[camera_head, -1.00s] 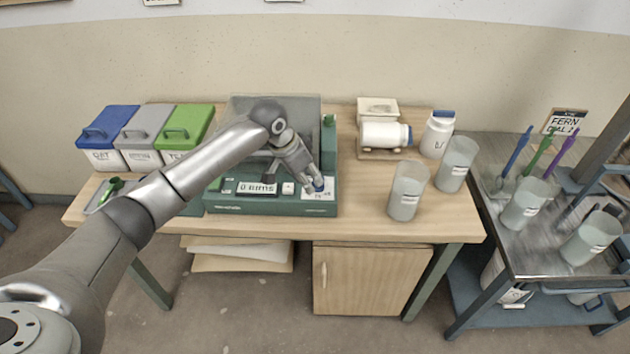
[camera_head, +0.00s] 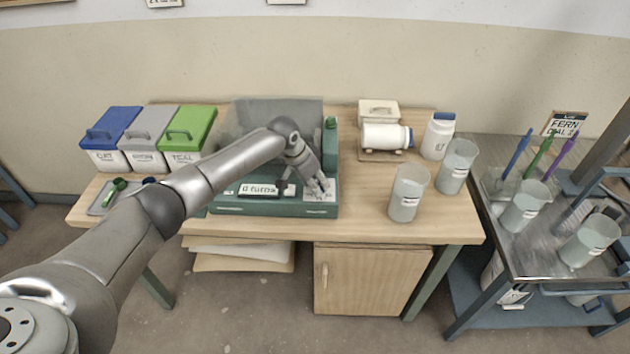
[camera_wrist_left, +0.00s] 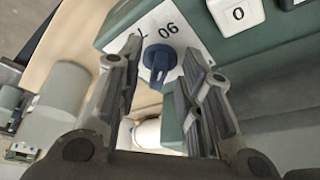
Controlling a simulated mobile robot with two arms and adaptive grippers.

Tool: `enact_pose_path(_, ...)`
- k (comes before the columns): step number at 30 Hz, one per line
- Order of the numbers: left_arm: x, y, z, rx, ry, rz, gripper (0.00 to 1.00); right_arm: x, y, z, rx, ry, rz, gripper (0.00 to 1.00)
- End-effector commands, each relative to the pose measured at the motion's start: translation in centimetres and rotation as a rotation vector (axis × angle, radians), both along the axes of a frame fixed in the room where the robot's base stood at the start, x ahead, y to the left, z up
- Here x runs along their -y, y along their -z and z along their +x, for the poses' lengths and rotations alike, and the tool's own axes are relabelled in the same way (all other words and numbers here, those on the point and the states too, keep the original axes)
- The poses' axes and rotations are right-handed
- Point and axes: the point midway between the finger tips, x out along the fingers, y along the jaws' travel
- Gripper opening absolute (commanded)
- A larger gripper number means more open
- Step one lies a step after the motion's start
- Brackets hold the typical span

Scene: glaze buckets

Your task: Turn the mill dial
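The mill dial is a blue knob (camera_wrist_left: 160,60) on a white plate marked 90 in the left wrist view. The plate is on the green machine (camera_head: 270,208), whose display (camera_head: 259,189) seems to read 0 turns in the head view. My left gripper (camera_head: 322,188) is at the right front of this machine and mostly hides the dial in the head view. In the left wrist view its two fingers (camera_wrist_left: 160,72) are apart, one on each side of the knob, with gaps visible. I cannot tell their height above it. My right gripper is out of view.
A white jar (camera_head: 384,136) lies on a stand at the back. Clear cups (camera_head: 408,194) and an upright white bottle (camera_head: 437,135) stand right of the machine. Lidded bins (camera_head: 187,128) and a small tray (camera_head: 104,198) are at the left. A metal cart (camera_head: 548,263) adjoins the right.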

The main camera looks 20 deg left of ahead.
Motion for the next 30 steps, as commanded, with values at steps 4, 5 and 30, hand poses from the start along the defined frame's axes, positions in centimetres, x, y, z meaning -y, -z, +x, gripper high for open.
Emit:
enact_pose_path(4,0.13,0.45,0.17,0.001,0.0,0.0,0.34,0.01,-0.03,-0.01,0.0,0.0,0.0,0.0)
enact_pose_path(5,0.12,0.48,0.18,0.001,0.0,0.0,0.34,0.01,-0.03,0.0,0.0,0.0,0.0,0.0)
enact_pose_path(30,0.2,0.33,0.1,-0.001,-0.027,-0.001,0.0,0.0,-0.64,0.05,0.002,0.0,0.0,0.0)
